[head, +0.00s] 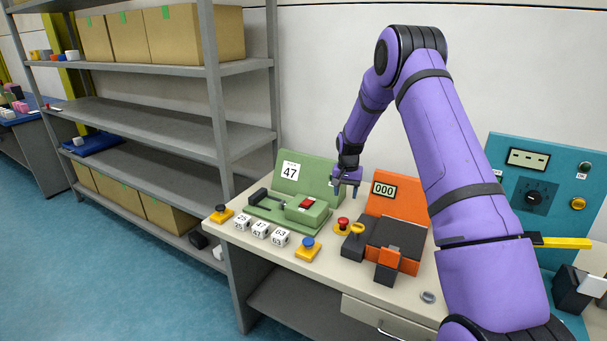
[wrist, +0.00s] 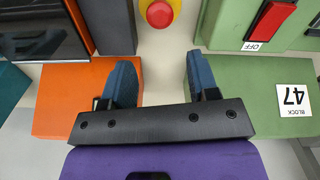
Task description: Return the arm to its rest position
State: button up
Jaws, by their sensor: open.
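My purple arm reaches out over the workbench from the right in the head view. My gripper (head: 347,186) hangs above the bench, between the green machine (head: 285,205) and the orange machine (head: 398,212). In the wrist view my gripper (wrist: 160,82) is open, its two blue-grey fingers wide apart with nothing between them. A red button on a yellow base (wrist: 160,12) lies beyond the fingertips there. The same red button (head: 343,222) shows on the bench in the head view.
White numbered blocks (head: 261,229) stand in a row before the green machine. A blue button (head: 307,247) and a black-topped button (head: 220,212) sit near the front edge. A metal shelf (head: 170,125) with cardboard boxes stands left. A teal panel (head: 533,185) stands right.

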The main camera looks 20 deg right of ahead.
jog(key=s+a+r+n+t, duration=0.1)
jog(key=s+a+r, duration=0.35)
jog(key=r, duration=0.45)
jog(key=s+a+r+n+t, duration=0.1)
jog(key=s+a+r, duration=0.2)
jog(key=s+r, duration=0.5)
jog(key=s+a+r+n, duration=0.2)
jog(key=s+a+r, duration=0.1)
jog(key=r, duration=0.8)
jog(key=s+a+r+n+t, duration=0.1)
jog(key=s+a+r, duration=0.1)
jog(key=s, duration=0.7)
jog(key=s+a+r+n+t, duration=0.1)
jog(key=s+a+r, duration=0.1)
jog(key=s, duration=0.8)
jog(key=s+a+r+n+t, duration=0.1)
jog(key=s+a, duration=0.3)
jog(key=s, duration=0.6)
jog(key=shift+r+n, duration=0.6)
jog(key=shift+r, duration=0.3)
